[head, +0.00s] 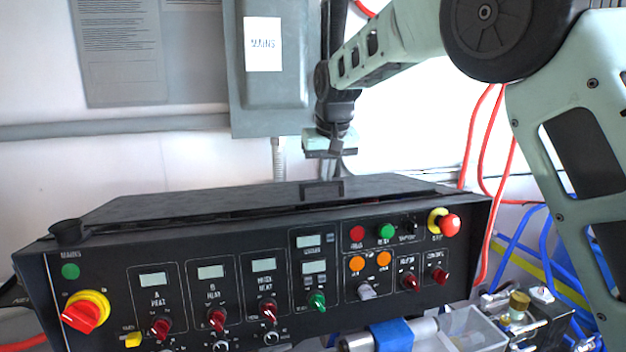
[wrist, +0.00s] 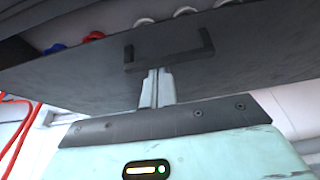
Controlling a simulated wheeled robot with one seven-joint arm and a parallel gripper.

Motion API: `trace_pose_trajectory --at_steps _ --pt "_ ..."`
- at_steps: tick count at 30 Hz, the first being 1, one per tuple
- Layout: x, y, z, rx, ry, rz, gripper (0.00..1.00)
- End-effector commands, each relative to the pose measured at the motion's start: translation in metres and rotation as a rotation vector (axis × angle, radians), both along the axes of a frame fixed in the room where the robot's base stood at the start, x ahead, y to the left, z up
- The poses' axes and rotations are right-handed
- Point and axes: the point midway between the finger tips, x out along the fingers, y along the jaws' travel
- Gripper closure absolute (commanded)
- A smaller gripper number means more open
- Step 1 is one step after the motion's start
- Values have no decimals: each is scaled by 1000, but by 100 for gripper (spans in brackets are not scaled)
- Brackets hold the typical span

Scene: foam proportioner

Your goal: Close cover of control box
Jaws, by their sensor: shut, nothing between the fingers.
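The black control box (head: 205,255) stands in the lower part of the head view, its front panel facing me. Its black cover (head: 240,197) lies low over the top, with a narrow dark gap along the front edge. A handle (head: 322,188) sits near the cover's front edge. The cover also fills the wrist view as a dark sheet (wrist: 80,85) with its bracket-shaped handle (wrist: 168,50). My gripper (head: 327,172) is shut and empty, pointing down behind the handle. In the wrist view its fingers (wrist: 155,80) reach to just beside the handle; contact is unclear.
The panel carries several knobs, lamps and displays, with a red emergency stop (head: 450,224) at right. A grey mains box (head: 270,95) hangs on the wall behind my gripper. Red hoses (head: 480,150) and blue hoses (head: 535,235) run at the right.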

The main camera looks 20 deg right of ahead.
Motion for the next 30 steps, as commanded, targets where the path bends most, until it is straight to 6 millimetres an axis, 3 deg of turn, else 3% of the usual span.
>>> trace_pose_trajectory --at_steps 3,10,30 --pt "-23 1 0 1 2 3 100" --pt "-44 0 6 0 4 1 100" --pt "-42 0 4 -1 10 0 100"
